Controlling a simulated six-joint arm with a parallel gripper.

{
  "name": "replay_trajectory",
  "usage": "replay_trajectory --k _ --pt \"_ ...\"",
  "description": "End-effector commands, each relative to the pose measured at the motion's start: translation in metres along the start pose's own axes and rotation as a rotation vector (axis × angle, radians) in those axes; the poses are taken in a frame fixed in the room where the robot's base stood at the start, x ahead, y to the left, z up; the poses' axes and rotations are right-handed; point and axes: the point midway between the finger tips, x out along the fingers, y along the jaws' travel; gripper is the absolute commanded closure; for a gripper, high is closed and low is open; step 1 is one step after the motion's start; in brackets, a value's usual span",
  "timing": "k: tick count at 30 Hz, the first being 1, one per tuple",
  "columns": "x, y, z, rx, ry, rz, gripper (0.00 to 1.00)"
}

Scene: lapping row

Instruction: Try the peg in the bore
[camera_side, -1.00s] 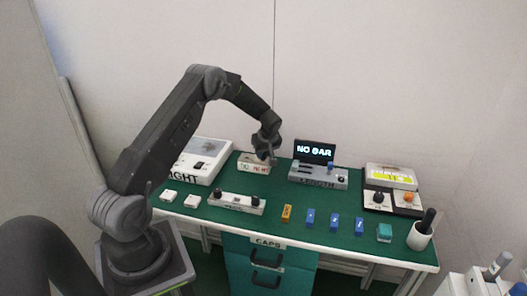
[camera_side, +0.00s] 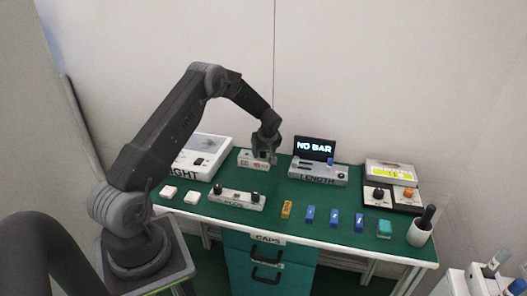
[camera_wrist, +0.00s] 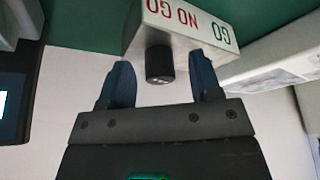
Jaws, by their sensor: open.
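A white block (camera_wrist: 190,30) marked GO in green and NO GO in red stands near the back of the green table; it also shows in the side view (camera_side: 246,158). A short dark cylinder (camera_wrist: 159,64), which may be the peg, shows against the block's labelled side in the wrist view. I cannot tell whether it sits in a bore. My gripper (camera_wrist: 163,85) is open, its two blue-grey fingers on either side of the cylinder with gaps between. In the side view my gripper (camera_side: 267,155) is at the block's right end and partly hides it.
The LENGTH device (camera_side: 318,175) with its NO BAR screen (camera_side: 314,149) stands close on the right. A white machine (camera_side: 202,158) is on the left.

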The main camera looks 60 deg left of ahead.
Motion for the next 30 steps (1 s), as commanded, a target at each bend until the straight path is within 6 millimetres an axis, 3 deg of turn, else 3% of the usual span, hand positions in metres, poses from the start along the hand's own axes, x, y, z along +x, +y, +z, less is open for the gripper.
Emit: replay_trajectory --k 5,19,24,30 --pt "-0.018 0.001 -0.001 0.0 0.002 0.003 0.42" --pt "-0.115 0.001 0.0 0.001 0.002 0.003 0.42" --pt "-0.133 0.0 0.0 0.0 0.0 0.001 0.42" --pt "-0.138 0.0 0.0 0.0 0.0 0.0 0.42"
